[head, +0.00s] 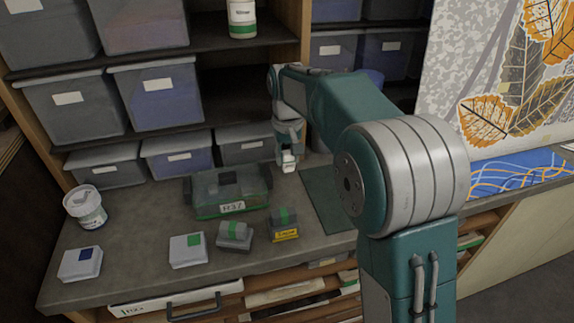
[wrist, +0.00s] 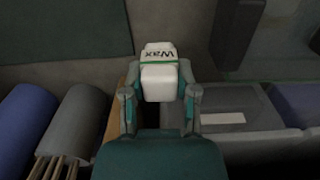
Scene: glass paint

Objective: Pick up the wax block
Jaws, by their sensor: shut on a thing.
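The wax block is a white block with a green stripe and the word "Wax"; in the wrist view the wax block (wrist: 160,82) sits between the two fingers. My gripper (wrist: 160,95) is shut on it, one finger on each side. In the head view my gripper (head: 288,150) hangs above the back of the counter, and the white wax block (head: 289,163) shows at its lower end. From these frames I cannot tell whether the block touches the counter. My arm hides part of the counter to the right.
The counter (head: 140,215) holds a green case (head: 228,192) marked R37, a white jar (head: 86,207), several small boxes in front and a dark green mat (head: 325,198). Grey bins (head: 246,147) stand behind, under shelves. A leaf-patterned panel (head: 500,75) stands at the right.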

